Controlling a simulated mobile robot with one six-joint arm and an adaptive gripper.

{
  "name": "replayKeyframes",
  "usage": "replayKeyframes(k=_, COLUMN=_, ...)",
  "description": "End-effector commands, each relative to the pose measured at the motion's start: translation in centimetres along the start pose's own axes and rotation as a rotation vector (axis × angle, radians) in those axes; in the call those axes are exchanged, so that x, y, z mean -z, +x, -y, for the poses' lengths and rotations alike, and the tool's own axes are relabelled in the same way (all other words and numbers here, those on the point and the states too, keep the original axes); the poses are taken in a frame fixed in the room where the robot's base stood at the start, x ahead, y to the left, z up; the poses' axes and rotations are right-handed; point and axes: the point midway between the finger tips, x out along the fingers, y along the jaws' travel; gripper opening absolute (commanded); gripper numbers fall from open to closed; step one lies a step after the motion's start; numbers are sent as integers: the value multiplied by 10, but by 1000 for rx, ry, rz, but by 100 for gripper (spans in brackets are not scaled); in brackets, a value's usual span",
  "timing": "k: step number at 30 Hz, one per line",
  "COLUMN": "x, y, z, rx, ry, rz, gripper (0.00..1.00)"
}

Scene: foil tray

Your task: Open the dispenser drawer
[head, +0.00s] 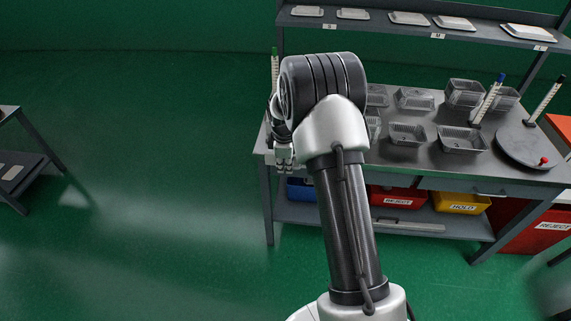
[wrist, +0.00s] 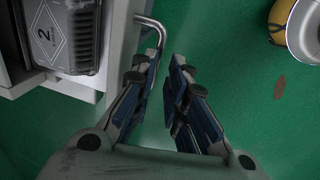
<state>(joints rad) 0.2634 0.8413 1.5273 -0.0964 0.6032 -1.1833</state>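My gripper (wrist: 160,66) is open, its two blue-padded fingers apart. In the wrist view a bent metal handle (wrist: 151,22) sticks out from a pale grey unit (wrist: 118,30) at the upper left. The handle passes down beside the left fingertip and its lower part is hidden there. I cannot tell whether it lies between the fingers. A dark ribbed piece with a "2" label (wrist: 45,33) sits in the unit. In the head view my gripper (head: 284,160) hangs at the left end of the grey workbench; my arm hides the dispenser area behind it.
The workbench (head: 410,168) carries several clear trays (head: 407,134) and a round dark plate (head: 524,146). Red (head: 397,197) and yellow (head: 461,203) bins stand on its lower shelf. An overhead shelf (head: 385,22) holds trays. The green floor (head: 150,180) on the left is clear.

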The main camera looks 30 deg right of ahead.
Motion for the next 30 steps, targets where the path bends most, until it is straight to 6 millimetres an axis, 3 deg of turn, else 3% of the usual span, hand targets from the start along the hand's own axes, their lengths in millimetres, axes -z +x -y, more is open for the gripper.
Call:
replayKeyframes(k=9, x=-1, y=6, z=6, rx=14, ry=0, rz=4, gripper=16)
replayKeyframes(k=14, x=0, y=-4, z=4, rx=9, ry=0, rz=2, gripper=16)
replayKeyframes(k=24, x=0, y=-75, z=1, rx=1, ry=0, rz=-1, gripper=16)
replayKeyframes(k=30, x=0, y=-107, z=2, rx=1, ry=0, rz=0, gripper=16)
